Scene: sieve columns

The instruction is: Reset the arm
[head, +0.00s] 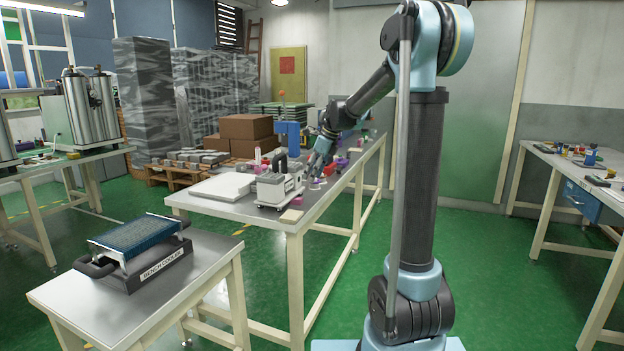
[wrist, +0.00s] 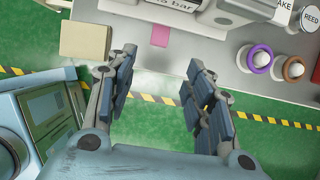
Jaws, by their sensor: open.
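My gripper (wrist: 157,93) is open and empty in the wrist view. Its two fingers stand apart, with green floor and the edge of a metal bench (wrist: 120,52) behind them. In the head view my gripper (head: 318,162) is small and hangs at the right edge of the long middle bench (head: 225,215), beside a grey and white device (head: 275,190). My arm bends down toward this bench.
In the wrist view a tan block (wrist: 86,41), a pink tag (wrist: 160,33), a purple ring (wrist: 259,58) and an orange ring (wrist: 291,68) sit on the bench. A bench cooler (head: 148,262) stands on the front-left table (head: 90,310).

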